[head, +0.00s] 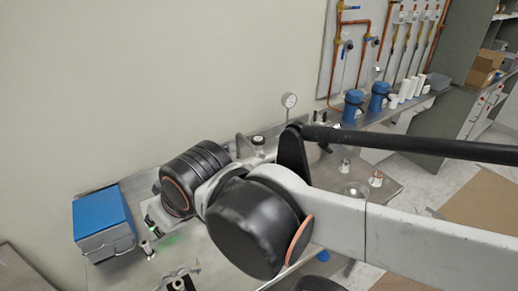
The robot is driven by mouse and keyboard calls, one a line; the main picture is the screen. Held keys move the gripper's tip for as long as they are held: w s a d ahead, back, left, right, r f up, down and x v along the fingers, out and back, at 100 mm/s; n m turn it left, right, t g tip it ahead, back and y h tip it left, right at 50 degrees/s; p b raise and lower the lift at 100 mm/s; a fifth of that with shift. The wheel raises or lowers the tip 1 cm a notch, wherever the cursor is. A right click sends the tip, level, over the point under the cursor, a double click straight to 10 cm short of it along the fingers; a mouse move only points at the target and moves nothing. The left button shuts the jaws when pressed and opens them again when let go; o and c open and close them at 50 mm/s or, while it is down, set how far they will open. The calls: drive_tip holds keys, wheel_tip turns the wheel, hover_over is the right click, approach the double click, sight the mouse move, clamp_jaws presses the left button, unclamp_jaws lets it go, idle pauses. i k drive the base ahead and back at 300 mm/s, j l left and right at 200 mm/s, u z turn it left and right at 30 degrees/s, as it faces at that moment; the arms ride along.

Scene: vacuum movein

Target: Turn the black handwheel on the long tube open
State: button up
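My own arm, pale links with large black joints, crosses the head view from the right and covers the middle of the bench. My gripper cannot be made out; its end of the arm is hidden behind the joints. I cannot pick out the long tube or its black handwheel with certainty. A metal fitting with a dark part (178,281) shows at the bottom edge, cut off by the frame. A small metal fitting with a dark top (258,145) stands behind my arm, partly hidden.
A blue-topped box (102,216) stands on the metal bench at the left. A round gauge (289,101) stands at the back near the wall. Blue containers (353,105) and white cylinders stand farther right, below a panel of copper pipes (366,45).

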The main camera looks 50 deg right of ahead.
sight(258, 140)
drive_tip(key=z, duration=1.45)
